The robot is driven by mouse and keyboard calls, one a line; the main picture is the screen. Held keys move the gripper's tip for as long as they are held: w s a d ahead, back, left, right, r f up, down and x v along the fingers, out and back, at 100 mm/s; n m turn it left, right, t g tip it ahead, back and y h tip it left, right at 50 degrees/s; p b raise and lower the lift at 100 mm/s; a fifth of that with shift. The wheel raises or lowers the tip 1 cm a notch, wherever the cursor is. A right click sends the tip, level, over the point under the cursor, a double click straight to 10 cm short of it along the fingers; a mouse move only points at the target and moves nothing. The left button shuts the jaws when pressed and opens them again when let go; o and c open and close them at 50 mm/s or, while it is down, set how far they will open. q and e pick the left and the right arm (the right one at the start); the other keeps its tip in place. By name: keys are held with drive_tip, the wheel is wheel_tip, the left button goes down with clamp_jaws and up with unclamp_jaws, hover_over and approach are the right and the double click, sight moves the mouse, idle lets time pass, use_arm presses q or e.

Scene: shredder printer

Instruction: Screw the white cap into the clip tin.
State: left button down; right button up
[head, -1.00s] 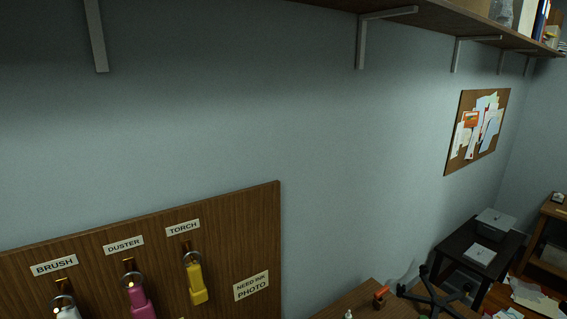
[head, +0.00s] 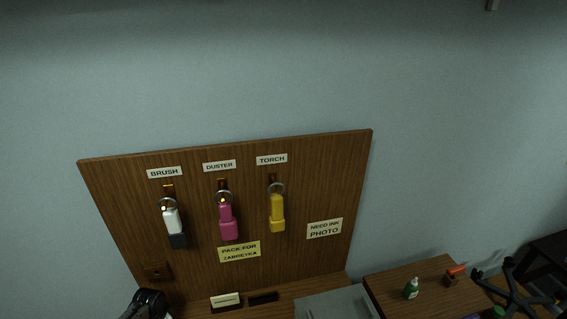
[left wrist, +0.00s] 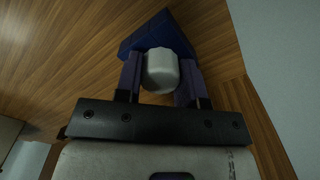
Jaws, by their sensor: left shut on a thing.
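In the left wrist view my left gripper (left wrist: 160,62) is shut on the white cap (left wrist: 160,78), a pale rounded piece held between its two dark fingers. Just beyond the cap is a dark blue angular object (left wrist: 158,32) against a wood surface; it may be the clip tin, but its opening is hidden. I cannot tell whether the cap touches it. In the head view only a dark part of my arm shows at the lower left edge. My right gripper is in neither view.
A wooden tool board (head: 300,180) stands against the wall, with a white brush (head: 171,220), pink duster (head: 228,222) and yellow torch (head: 277,212) hanging on it. A green bottle (head: 411,289) and a red-topped item (head: 453,275) stand on a wooden surface at right.

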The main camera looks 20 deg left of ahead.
use_arm(q)
drive_tip(key=shift+s+d+f, duration=0.1)
drive_tip(key=shift+m, duration=0.3)
drive_tip(key=shift+f+m+b, duration=0.1)
drive_tip(key=shift+m+b, duration=0.2)
drive_tip(key=shift+m, duration=0.2)
drive_tip(key=c, duration=1)
unclamp_jaws()
drive_tip(key=o, duration=0.3)
drive_tip(key=shift+s, duration=0.1)
drive_tip(key=shift+o, duration=0.3)
